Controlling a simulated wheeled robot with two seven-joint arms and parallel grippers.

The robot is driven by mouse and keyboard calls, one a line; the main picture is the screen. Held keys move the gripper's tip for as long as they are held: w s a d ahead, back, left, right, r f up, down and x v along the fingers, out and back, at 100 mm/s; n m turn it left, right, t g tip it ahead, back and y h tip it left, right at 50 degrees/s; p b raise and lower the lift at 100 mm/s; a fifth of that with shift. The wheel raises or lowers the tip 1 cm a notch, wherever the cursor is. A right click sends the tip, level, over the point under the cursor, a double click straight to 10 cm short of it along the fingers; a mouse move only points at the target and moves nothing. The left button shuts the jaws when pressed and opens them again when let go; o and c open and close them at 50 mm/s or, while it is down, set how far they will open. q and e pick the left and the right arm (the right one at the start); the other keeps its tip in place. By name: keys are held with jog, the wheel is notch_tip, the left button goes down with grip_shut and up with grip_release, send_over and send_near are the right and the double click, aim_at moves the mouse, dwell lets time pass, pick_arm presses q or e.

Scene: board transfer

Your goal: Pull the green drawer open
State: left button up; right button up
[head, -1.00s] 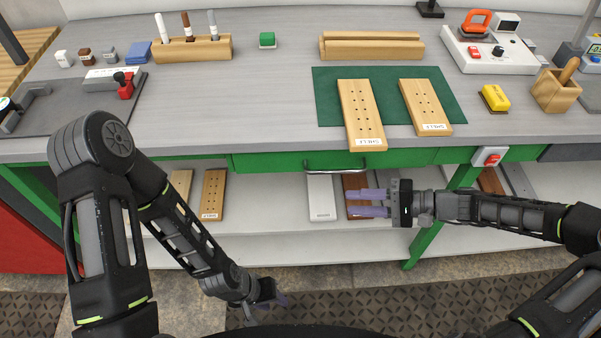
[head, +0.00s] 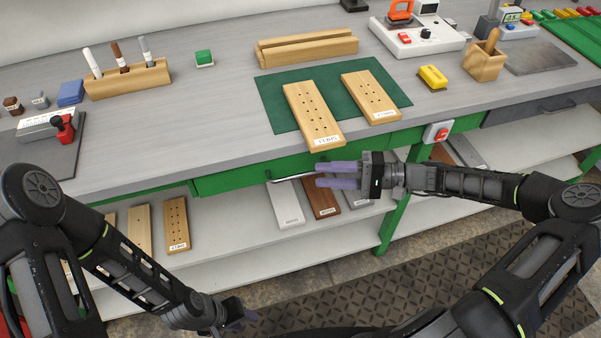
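The green drawer (head: 228,180) is under the front edge of the workbench, its front looking flush with the green frame. Its metal bar handle (head: 292,178) runs along the front. My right gripper (head: 318,175) is at the handle's right end, pointing left, with its two purple fingers apart. The handle's right end appears at or between the fingertips; I cannot tell whether they touch. My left gripper (head: 250,318) hangs low at the bottom, well away from the drawer; its fingers are too small and overlapped to read.
Two drilled wooden boards (head: 313,112) lie partly on a green mat (head: 275,88) above the drawer, one near the bench edge. A lower shelf (head: 235,235) holds several boards. A red switch box (head: 437,132) sits on the bench front to the right.

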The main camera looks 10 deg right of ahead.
aim_at(301, 175)
jog(key=x, duration=0.6)
jog(key=shift+w+a+p, duration=0.1)
jog(key=shift+a+p, duration=0.1)
jog(key=shift+p, duration=0.15)
grip_shut()
dwell(1.1)
